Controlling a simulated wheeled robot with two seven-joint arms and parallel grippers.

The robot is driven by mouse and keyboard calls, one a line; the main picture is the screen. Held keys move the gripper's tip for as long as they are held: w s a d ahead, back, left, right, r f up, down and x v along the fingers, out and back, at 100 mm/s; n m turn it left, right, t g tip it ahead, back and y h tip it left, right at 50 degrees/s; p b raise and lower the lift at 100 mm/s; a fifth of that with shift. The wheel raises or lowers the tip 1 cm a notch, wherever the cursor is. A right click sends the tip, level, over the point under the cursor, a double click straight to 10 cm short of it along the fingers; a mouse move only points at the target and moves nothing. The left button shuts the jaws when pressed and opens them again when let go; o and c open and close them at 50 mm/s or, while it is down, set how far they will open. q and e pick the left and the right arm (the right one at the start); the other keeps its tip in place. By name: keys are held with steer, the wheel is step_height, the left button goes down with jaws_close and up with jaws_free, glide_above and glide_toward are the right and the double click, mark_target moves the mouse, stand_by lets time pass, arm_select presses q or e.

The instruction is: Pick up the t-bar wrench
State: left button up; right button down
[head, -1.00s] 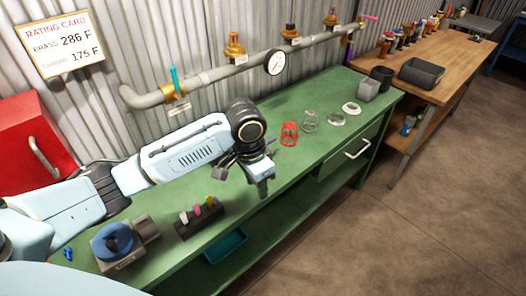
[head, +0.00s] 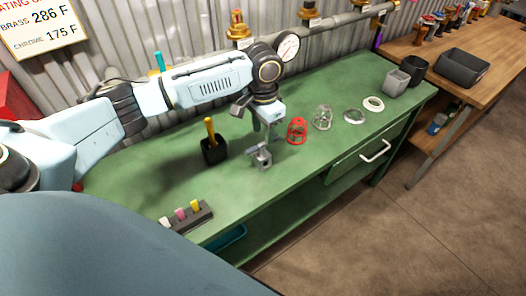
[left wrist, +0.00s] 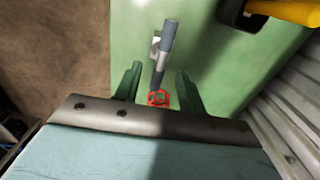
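A small grey metal piece (head: 260,155) stands on the green bench in the head view, just in front of my left gripper. In the left wrist view a grey bar with a darker shaft and a pale metal block (left wrist: 165,38), seemingly the t-bar wrench in its support, lies ahead of the fingers. Its outline is too small to make out fully. My left gripper (head: 270,128) is above the bench; its two fingers (left wrist: 158,85) are apart with nothing clearly gripped between them. How far the bar reaches between them I cannot tell. My right gripper is not in view.
A red cage (head: 297,131) stands close right of my left gripper, with a clear cage (head: 322,117) beyond it. A black holder with a yellow-handled tool (head: 213,148) stands to the left. A rack of coloured tags (head: 187,216) sits at the front edge.

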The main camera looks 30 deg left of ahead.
mark_target(262, 143)
arm_select(q)
steer(key=shift+f, duration=0.6)
step_height(262, 143, down, 2)
steer(key=shift+a+f, duration=0.1)
steer(key=shift+f, duration=0.1)
step_height(262, 143, down, 2)
steer(key=shift+f+b, duration=0.2)
steer(key=shift+b, duration=0.15)
steer(key=shift+f, duration=0.3)
jaws_close()
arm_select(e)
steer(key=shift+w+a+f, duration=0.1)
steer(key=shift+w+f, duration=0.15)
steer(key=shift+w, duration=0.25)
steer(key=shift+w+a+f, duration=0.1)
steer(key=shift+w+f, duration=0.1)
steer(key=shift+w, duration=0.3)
